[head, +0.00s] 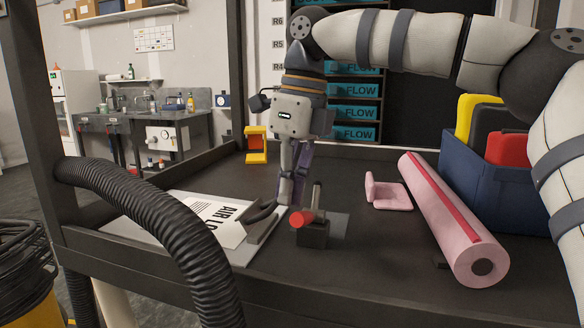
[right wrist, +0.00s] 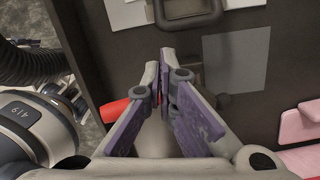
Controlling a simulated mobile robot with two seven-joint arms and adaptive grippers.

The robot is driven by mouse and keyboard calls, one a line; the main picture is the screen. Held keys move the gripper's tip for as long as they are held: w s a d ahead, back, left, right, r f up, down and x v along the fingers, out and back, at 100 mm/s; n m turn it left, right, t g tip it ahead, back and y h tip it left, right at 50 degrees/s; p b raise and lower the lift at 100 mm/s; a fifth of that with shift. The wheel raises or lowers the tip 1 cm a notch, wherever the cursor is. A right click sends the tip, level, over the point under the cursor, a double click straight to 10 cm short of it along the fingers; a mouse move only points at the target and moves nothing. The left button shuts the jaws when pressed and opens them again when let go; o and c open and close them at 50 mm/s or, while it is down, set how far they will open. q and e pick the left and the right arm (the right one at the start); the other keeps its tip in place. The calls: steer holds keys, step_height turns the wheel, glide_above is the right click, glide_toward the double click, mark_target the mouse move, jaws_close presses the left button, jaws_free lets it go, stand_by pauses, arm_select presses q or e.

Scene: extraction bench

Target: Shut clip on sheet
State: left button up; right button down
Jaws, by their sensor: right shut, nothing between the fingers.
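The sheet (head: 215,212), white with the printed words "AIR LO", lies on a pale board (head: 165,215) at the left of the bench. A dark grey clip (head: 262,222) sits at the sheet's right edge, its lever raised at a tilt. In the right wrist view the clip (right wrist: 187,12) shows at the top edge, partly cut off. My right gripper (head: 294,203) points down just right of the clip, behind a dark block with a red knob. Its fingers (right wrist: 165,60) are shut and empty, apart from the clip in the right wrist view. My left gripper is not in view.
The dark block (head: 313,236) with a red knob and upright post stands close to the right gripper. A pink roll (head: 440,205), a pink bracket (head: 388,193) and a blue bin (head: 470,185) lie right. A black hose (head: 165,220) crosses the front left.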

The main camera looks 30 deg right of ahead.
steer(key=f, duration=0.4)
steer(key=shift+w+a, duration=0.15)
steer(key=shift+a, duration=0.15)
steer(key=shift+w, duration=0.1)
